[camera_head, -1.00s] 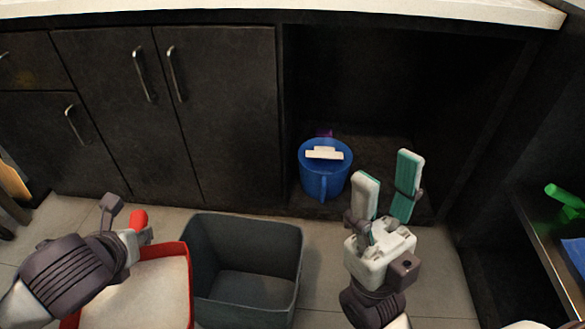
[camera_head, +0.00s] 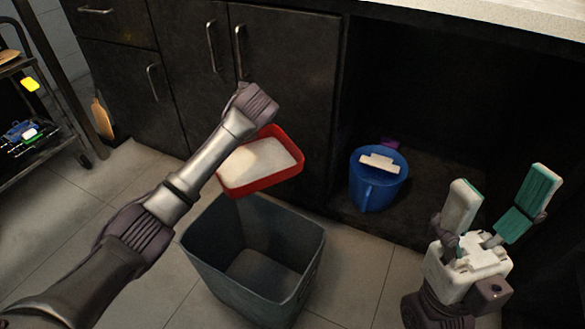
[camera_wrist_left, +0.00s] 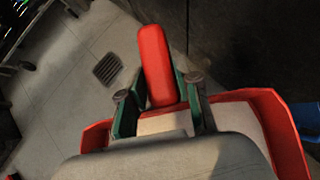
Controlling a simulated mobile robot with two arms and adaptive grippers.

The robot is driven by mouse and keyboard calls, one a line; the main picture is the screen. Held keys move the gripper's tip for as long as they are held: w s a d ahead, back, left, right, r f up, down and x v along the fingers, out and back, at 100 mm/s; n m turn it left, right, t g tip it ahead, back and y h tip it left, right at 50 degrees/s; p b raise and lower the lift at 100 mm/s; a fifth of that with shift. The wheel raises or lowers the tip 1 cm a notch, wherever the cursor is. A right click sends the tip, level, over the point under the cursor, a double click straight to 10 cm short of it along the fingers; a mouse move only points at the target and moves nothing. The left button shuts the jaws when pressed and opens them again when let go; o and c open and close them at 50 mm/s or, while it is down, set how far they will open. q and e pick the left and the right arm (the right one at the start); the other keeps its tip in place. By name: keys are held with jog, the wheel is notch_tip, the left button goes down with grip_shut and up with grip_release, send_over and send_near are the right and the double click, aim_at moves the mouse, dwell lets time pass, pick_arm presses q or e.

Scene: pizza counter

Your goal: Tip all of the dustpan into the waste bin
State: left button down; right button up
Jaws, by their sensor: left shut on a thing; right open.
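The red dustpan (camera_head: 284,187) holds a pale, flour-like heap (camera_head: 258,162) and hangs above the far rim of the grey waste bin (camera_head: 215,279). My left arm reaches over from the left, and its gripper is hidden behind the wrist in the head view. In the left wrist view, my left gripper (camera_wrist_left: 158,110) is shut on the dustpan's red handle (camera_wrist_left: 156,62). The bin stands open on the floor, and the part of its floor that shows looks bare. My right gripper (camera_head: 497,215) is open and empty at the right.
A blue bucket (camera_head: 366,193) with a white object on top stands in the open cabinet bay behind the bin. Dark cabinet doors (camera_head: 285,90) rise close behind the dustpan. A cart (camera_head: 30,143) stands at far left. Tiled floor is clear left of the bin.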

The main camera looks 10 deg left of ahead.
aim_at(262, 140)
pick_arm(q)
jog(key=shift+n+g+y, duration=0.4)
jog(key=shift+n+y, duration=0.1)
jog(key=shift+n, duration=0.3)
jog(key=w+d+f, duration=0.1)
jog(key=f, duration=0.1)
jog(key=w+d+f, duration=0.2)
jog(key=w+d+f+b, duration=0.1)
jog(key=d+f, duration=0.1)
jog(key=f, duration=0.1)
jog(key=shift+w+f, duration=0.1)
jog(key=shift+w, duration=0.25)
jog(key=s+d+f+b, duration=0.1)
jog(key=s+d+f, duration=0.1)
jog(key=d+f, duration=0.5)
jog(key=shift+s+d+m, duration=0.2)
jog(key=shift+d+m, duration=0.2)
jog(key=shift+d, duration=0.75)
jog(key=shift+t+h, duration=0.3)
jog(key=shift+n+t+h, duration=0.7)
jog(key=shift+t+h, duration=0.1)
jog(key=shift+h, duration=0.1)
jog(key=shift+s+a+r, duration=1.1)
jog(key=shift+a+r, duration=0.2)
jog(key=shift+s, duration=0.1)
